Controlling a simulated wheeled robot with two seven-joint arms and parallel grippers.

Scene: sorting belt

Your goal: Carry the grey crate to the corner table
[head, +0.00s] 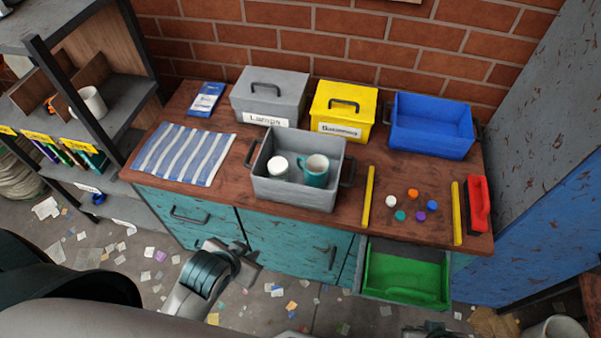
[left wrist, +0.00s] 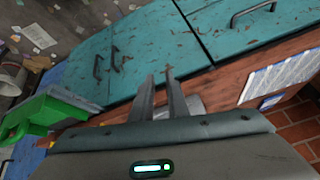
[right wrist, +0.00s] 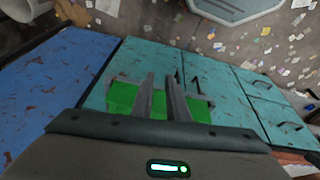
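The open grey crate (head: 292,194) stands on the wooden top of the teal cabinet. It has a dark handle at each end. Inside it are a white jar or cup (head: 278,168) and a teal mug (head: 315,174). My left gripper (head: 252,262) is in front of the cabinet, below and apart from the crate. Its fingers (left wrist: 163,76) are apart and empty in the left wrist view. My right gripper (right wrist: 161,78) is open and empty in front of the green drawer; in the head view only a bit shows at the bottom edge. I cannot make out a corner table.
A lidded grey box (head: 270,99), a yellow box (head: 342,112) and a blue bin (head: 432,128) stand behind the crate. A striped cloth (head: 185,156) lies left. Yellow bars (head: 369,196), several caps and a red tool (head: 477,204) lie right. The green drawer (head: 406,276) sticks out.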

